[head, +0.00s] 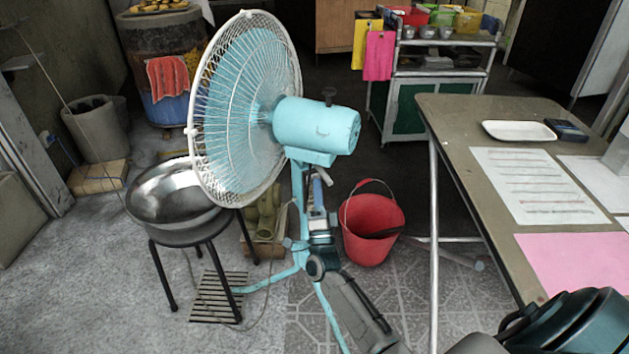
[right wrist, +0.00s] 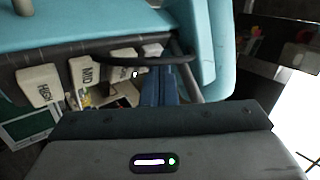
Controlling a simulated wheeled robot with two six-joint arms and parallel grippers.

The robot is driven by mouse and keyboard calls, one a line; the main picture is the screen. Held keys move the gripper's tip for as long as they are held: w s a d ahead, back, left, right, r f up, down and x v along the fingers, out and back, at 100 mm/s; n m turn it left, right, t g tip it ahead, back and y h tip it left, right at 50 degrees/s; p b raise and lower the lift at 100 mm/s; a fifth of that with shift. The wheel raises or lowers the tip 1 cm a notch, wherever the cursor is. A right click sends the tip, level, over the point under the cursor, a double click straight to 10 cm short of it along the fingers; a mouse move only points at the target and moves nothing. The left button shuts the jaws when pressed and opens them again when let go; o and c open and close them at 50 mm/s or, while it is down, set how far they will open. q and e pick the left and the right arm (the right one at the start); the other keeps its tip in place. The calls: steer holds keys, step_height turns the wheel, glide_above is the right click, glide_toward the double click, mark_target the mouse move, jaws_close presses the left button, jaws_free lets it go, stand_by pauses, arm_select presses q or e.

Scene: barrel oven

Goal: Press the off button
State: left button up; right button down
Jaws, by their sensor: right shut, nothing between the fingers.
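A light-blue pedestal fan (head: 316,125) with a white wire guard stands in the middle of the head view. In the right wrist view its control box carries a row of white keys. One key reads HIGH (right wrist: 40,86) and another reads MID (right wrist: 85,72). Two more keys lie to the right; the rightmost key (right wrist: 151,50) has no readable label, so I cannot confirm which is off. My right gripper (head: 318,192) is shut and empty, below the fan's motor. Its blue fingers (right wrist: 158,84) are just below the rightmost key; whether they touch it is unclear.
A dark curved bar (right wrist: 140,62) crosses in front of the keys. A red bucket (head: 371,230) stands right of the fan's stand. A steel bowl (head: 172,196) on a stool is at left. A table (head: 455,135) with papers is at right.

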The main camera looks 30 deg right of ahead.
steer(key=shift+w, duration=0.15)
steer(key=shift+s, duration=0.2)
steer(key=shift+s+p, duration=0.3)
steer(key=shift+s, duration=0.35)
steer(key=shift+s+a+p, duration=0.15)
steer(key=shift+s+p, duration=0.85)
steer(key=shift+s, duration=1.55)
